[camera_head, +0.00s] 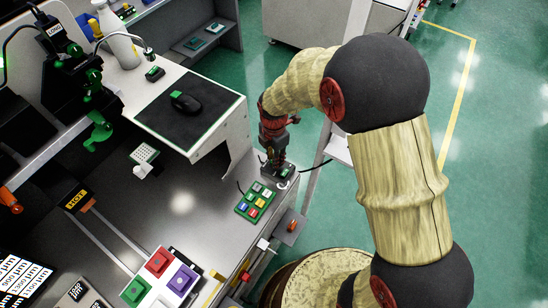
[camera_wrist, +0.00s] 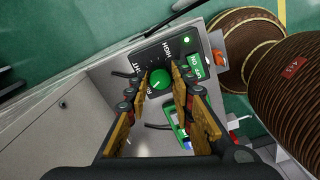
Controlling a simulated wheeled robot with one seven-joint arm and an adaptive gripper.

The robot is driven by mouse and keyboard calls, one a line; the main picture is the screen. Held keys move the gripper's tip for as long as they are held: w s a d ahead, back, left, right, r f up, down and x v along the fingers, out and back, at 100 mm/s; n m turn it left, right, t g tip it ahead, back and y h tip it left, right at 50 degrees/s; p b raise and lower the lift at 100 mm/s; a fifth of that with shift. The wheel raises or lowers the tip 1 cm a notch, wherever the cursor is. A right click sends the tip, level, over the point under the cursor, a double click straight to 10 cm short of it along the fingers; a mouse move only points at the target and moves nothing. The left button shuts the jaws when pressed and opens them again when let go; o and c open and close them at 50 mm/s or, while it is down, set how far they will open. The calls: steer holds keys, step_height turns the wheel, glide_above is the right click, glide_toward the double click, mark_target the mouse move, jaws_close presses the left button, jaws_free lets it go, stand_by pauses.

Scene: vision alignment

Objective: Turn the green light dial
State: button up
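The green dial (camera_wrist: 159,79) is round with a white mark and sits on a dark panel with white lettering in the wrist view. My gripper (camera_wrist: 161,75) is open, with one finger on each side of the dial in this view. A small gap shows between the dial and the right finger. I cannot tell whether the left finger touches it. In the head view my gripper (camera_head: 276,164) points down at the small dark control box (camera_head: 287,176) near the bench's right edge. The dial itself is hidden there.
A keypad with coloured keys (camera_head: 255,201) lies just in front of the control box. A black mouse (camera_head: 184,102) rests on a dark pad on a raised shelf to the left. A block with red, purple and green buttons (camera_head: 157,263) stands nearer the front.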

jaws_close()
steer(key=shift+m+p, duration=0.3)
steer(key=m+p, duration=0.3)
steer(key=m, duration=0.1)
steer(key=shift+r, duration=0.15)
steer(key=m+p, duration=0.2)
steer(key=m, duration=0.2)
steer(key=m+p, duration=0.2)
steer(key=m, duration=0.1)
steer(key=shift+m, duration=0.3)
steer(key=m+p, duration=0.1)
steer(key=m, duration=0.2)
steer(key=shift+m+p, duration=0.3)
steer(key=m+p, duration=0.1)
steer(key=m, duration=0.2)
steer(key=shift+m, duration=0.3)
steer(key=m+p, duration=0.1)
steer(key=m, duration=0.5)
steer(key=shift+p, duration=0.3)
steer(key=shift+m, duration=0.3)
